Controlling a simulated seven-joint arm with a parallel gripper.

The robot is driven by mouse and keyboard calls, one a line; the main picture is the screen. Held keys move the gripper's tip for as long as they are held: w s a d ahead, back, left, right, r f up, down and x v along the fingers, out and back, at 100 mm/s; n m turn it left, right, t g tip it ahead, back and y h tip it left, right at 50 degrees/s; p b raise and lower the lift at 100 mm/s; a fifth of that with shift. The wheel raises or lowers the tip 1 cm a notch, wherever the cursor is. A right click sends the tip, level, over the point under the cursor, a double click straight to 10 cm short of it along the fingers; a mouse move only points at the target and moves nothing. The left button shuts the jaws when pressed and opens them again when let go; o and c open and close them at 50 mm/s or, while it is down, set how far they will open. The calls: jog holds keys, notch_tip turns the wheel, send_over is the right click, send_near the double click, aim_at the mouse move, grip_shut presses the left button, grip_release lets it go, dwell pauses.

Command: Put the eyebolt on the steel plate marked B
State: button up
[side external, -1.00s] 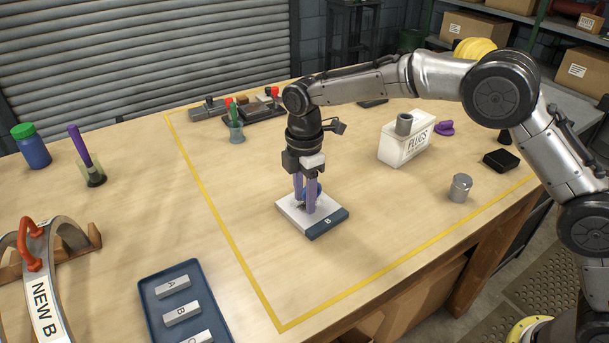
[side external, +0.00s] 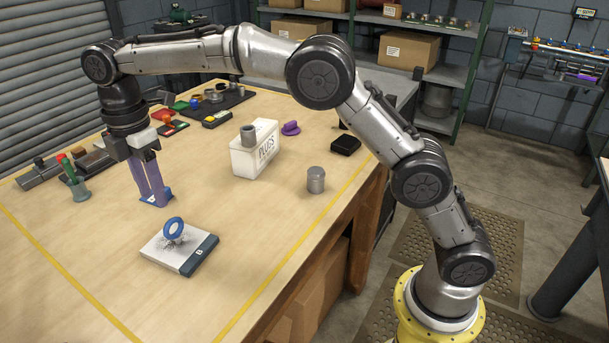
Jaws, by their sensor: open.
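The eyebolt, a blue ring (side external: 166,231), stands upright on the pale top of the steel plate (side external: 158,253). The plate has a dark blue front strip with a white mark that reads as B. Dark streaks show on the plate around the eyebolt's foot. My gripper (side external: 155,201) points down behind and to the left of the plate, apart from the eyebolt. Its purple fingers are open, with nothing seen held between them. Its exact height above the table is hard to tell.
A white PLUGS box (side external: 254,150) with a grey cylinder on top stands right of my gripper. A grey metal canister (side external: 316,180) and a black block (side external: 345,145) are farther right. The table around the plate is mostly clear.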

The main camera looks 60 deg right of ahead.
jog(key=s+d+r+m+t, duration=0.1)
jog(key=s+d+r+m, duration=0.3)
jog(key=s+d, duration=0.3)
jog(key=s+d+r+m+t, duration=0.2)
jog(key=s+d+r+m, duration=0.3)
jog(key=s+d, duration=0.15)
jog(key=s+d+f+m+t, duration=0.1)
jog(key=s+d+f+m, duration=0.1)
jog(key=s, duration=0.4)
jog(key=s+d+f+m, duration=0.2)
jog(key=s+f+m, duration=0.1)
jog(key=s, duration=0.4)
jog(key=s+d+f+m+t, duration=0.1)
jog(key=s+d+f+m, duration=0.1)
jog(key=s, duration=0.4)
jog(key=shift+s+d+f+m+t, duration=0.3)
jog(key=shift+f+m, duration=0.35)
jog(key=shift+m, duration=0.35)
